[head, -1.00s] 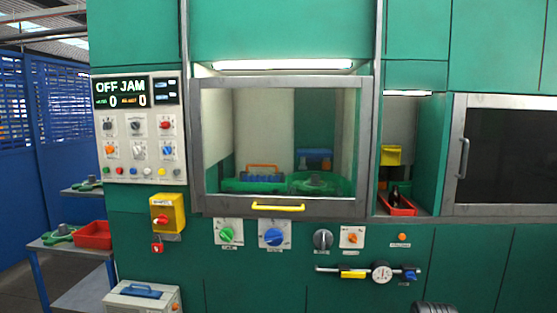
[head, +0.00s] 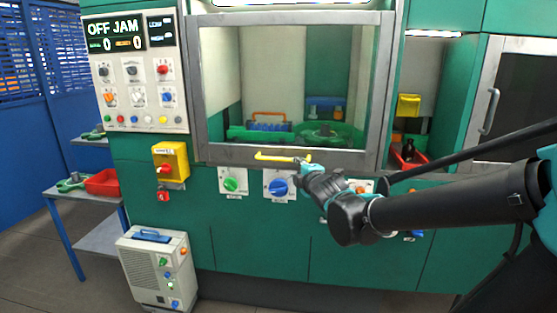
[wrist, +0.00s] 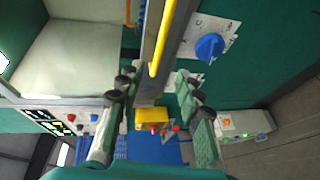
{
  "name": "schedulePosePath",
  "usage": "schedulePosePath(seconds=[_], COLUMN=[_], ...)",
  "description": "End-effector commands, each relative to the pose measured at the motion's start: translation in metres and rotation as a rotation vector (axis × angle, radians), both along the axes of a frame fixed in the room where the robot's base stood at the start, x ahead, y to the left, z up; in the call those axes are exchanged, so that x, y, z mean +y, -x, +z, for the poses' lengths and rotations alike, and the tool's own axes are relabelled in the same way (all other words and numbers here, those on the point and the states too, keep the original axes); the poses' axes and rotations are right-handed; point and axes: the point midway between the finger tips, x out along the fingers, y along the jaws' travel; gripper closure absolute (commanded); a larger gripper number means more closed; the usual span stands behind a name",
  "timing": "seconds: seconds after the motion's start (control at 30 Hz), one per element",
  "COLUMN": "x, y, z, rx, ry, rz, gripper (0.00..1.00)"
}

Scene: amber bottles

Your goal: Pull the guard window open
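The guard window (head: 290,85) is a clear pane in a grey frame, closed over the green machine's bay. Its yellow bar handle (head: 275,157) runs along the bottom rail. In the head view my gripper (head: 305,164) is at the handle's right end; contact is not clear there. In the wrist view the handle (wrist: 163,40) runs down from the top edge, and its near end lies around the gap between my spread fingers (wrist: 155,90). My gripper is open, with nothing clamped.
Green and blue knobs (head: 279,186) sit just below the handle. A control panel (head: 136,82) and a yellow switch box (head: 170,162) are to the left. A grey floor unit (head: 158,267) stands at lower left. A red bin (head: 408,158) sits in the recess at right.

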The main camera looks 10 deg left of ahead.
Motion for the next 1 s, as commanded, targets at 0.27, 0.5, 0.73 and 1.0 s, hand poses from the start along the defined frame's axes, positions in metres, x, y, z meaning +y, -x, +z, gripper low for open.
schedulePosePath(seconds=[0.27,0.5,0.73,1.0], x=[0.009,0.02,0.031,0.045], y=[-0.025,-0.054,-0.084,-0.122], z=[-0.005,-0.012,-0.018,-0.026], rx=[0.002,0.003,0.004,0.004], ry=[-0.002,-0.002,-0.003,-0.003], rz=[-0.002,-0.004,-0.004,-0.004], gripper=[0.64,0.64,0.64,0.64])
